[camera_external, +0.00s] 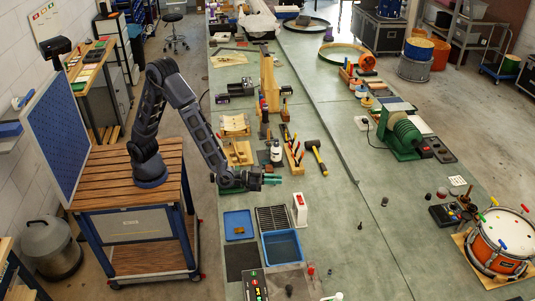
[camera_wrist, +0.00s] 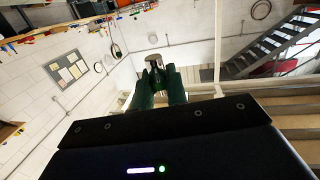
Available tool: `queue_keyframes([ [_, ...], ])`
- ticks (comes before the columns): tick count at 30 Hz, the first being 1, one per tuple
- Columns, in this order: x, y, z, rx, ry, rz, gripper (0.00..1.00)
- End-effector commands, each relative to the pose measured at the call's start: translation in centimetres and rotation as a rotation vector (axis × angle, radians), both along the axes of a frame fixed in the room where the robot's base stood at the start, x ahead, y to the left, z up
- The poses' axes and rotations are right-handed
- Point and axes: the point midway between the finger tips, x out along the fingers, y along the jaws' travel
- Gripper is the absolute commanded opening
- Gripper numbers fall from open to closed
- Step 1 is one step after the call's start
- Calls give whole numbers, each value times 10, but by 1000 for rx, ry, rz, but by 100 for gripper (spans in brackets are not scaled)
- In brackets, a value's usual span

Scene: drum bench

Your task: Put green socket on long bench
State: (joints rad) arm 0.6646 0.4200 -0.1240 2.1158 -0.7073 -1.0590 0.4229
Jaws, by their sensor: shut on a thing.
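My gripper (camera_external: 272,179) hangs low over the left part of the long bench (camera_external: 345,235), its green fingers pointing right in the outside view. In the wrist view the two green fingers (camera_wrist: 157,92) are closed around a small socket-like piece (camera_wrist: 154,61). The piece has a shiny grey end and a dark body, and sticks out past the fingertips. I take it for the green socket, but its colour is hard to tell here. It is too small to make out in the outside view. The gap between the gripper and the bench top cannot be judged exactly.
A blue tray (camera_external: 281,246), a dark rack (camera_external: 272,218) and a white-and-red box (camera_external: 300,209) stand in front of the gripper. A mallet (camera_external: 317,157), a bottle (camera_external: 276,153) and a screwdriver rack (camera_external: 292,145) stand behind it. Bare bench lies to the right.

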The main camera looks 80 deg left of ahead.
Motion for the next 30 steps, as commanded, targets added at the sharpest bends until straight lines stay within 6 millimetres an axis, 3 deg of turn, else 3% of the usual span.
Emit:
queue_keyframes([
  [1, -12, -20, -4, -1, 0, -10, 0],
  [6, -51, -74, -18, 0, 1, -26, 0],
  [15, -128, -152, -42, 1, 1, -46, 0],
  [21, -161, -177, -52, -1, -1, -52, 0],
  [26, -169, -183, -61, 1, 0, -52, 0],
  [30, -170, -183, -86, 3, 0, -52, 0],
])
